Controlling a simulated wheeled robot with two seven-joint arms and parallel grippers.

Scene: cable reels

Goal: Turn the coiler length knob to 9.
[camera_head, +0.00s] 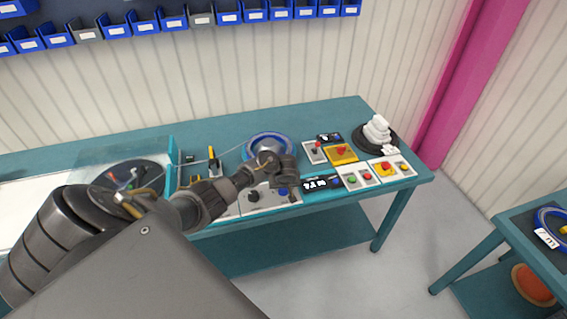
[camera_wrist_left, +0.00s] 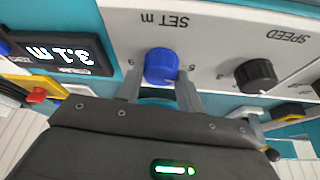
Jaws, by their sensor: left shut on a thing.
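The blue length knob (camera_wrist_left: 160,66) sits on a light grey panel (camera_wrist_left: 215,50) under the label "SET m", seen upside down in the left wrist view. My left gripper (camera_wrist_left: 160,80) is shut on this knob, one finger on each side. The knob's pointer mark cannot be made out. The dark display (camera_wrist_left: 55,52) beside it shows white digits that look like 3.1 m, also upside down. In the head view, my left gripper (camera_head: 289,186) is over the coiler panel on the teal bench, and the blue knob (camera_head: 283,192) shows just under it. My right gripper is not in view.
A black "SPEED" knob (camera_wrist_left: 255,75) is close beside the blue one. A blue reel (camera_head: 268,145) stands behind the gripper.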

